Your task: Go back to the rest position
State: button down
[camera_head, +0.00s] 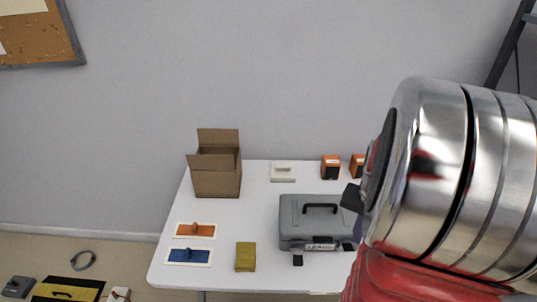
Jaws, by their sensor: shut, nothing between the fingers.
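My arm fills the right side of the view, with its silver and red links close to the camera. A dark tip that looks like part of my gripper (352,197) shows at the left edge of the arm, over the right end of the grey case. The rest of the gripper is hidden behind my arm. It is shut, and no held thing shows. I cannot tell how far the tip is above the case.
A white table (222,276) bears a grey case (305,225), an open cardboard box (217,180), orange (193,230) and blue (188,256) handled plates, a mustard cloth-like item (245,257) and orange-black boxes (331,167). Tools lie on the floor at left. My arm hides the table's right side.

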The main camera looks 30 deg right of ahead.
jog(key=w+a+r+n+t, duration=0.1)
jog(key=a+r+n, duration=0.3)
jog(key=a, duration=0.5)
jog(key=w+a+r+n+t, duration=0.2)
jog(key=a+r+n, duration=0.2)
jog(key=a, duration=0.6)
jog(key=w+a+r+n+t, duration=0.1)
jog(key=a+r+n+t, duration=0.1)
jog(key=a+r+n, duration=0.2)
jog(key=a+r, duration=0.3)
jog(key=a, duration=0.3)
jog(key=shift+w+a+r+t, duration=0.2)
jog(key=shift+w+r+t, duration=0.05)
jog(key=shift+w+t, duration=0.05)
